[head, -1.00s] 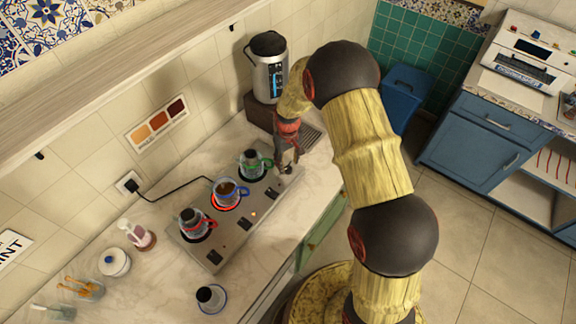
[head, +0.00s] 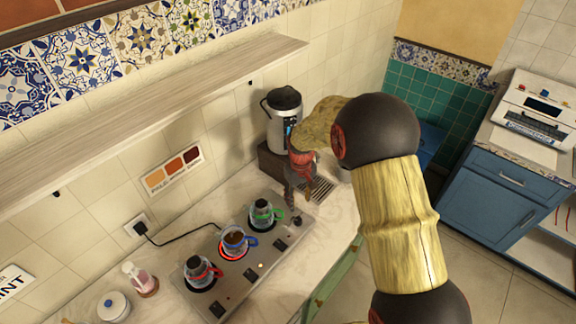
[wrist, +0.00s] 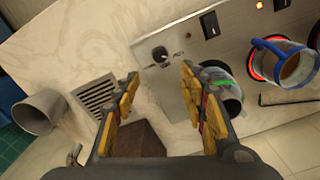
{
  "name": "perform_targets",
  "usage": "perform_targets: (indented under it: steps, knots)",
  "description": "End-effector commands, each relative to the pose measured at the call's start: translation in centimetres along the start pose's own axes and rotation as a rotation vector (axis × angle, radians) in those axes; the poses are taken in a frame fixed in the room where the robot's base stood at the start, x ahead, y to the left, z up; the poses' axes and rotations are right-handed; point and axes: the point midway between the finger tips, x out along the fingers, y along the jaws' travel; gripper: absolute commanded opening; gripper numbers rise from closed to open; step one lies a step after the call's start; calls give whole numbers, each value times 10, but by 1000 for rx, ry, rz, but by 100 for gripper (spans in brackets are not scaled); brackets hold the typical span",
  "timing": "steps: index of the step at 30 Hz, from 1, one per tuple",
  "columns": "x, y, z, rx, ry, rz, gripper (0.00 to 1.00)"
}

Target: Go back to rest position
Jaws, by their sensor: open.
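My gripper (head: 290,203) hangs in front of the metal dispenser (head: 285,125), near the far end of the hot plate (head: 222,285). In the wrist view its two fingers (wrist: 160,74) are apart with nothing between them. Three glass pots stand in a row on the hot plate: one with a green handle (head: 262,213), one with a blue handle (head: 237,240) over a glowing red ring, and one with a red handle (head: 198,269). The green-handled pot (wrist: 222,90) is beside the right finger in the wrist view, and the blue-handled pot (wrist: 285,62) is farther right.
A drain grate (wrist: 96,95) and a grey cup (wrist: 40,112) lie left of the fingers. A shelf (head: 150,120) runs along the wall above the counter. A pink-and-white bottle (head: 140,279) and a white jar (head: 114,306) stand at lower left. Blue cabinets (head: 500,200) are at right.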

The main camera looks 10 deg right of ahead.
Motion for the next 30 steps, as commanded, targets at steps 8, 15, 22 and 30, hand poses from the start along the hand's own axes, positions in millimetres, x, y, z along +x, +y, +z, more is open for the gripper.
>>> perform_targets:
  steps: [8, 15, 22, 30]
  knots:
    - [3, -2, 8, 40, -22, -5, 43]
    - [-10, -18, 72, 117, -103, -20, 43]
    - [-60, -31, 122, 173, -68, -11, 43]
    - [-115, -48, 190, 227, 48, 7, 43]
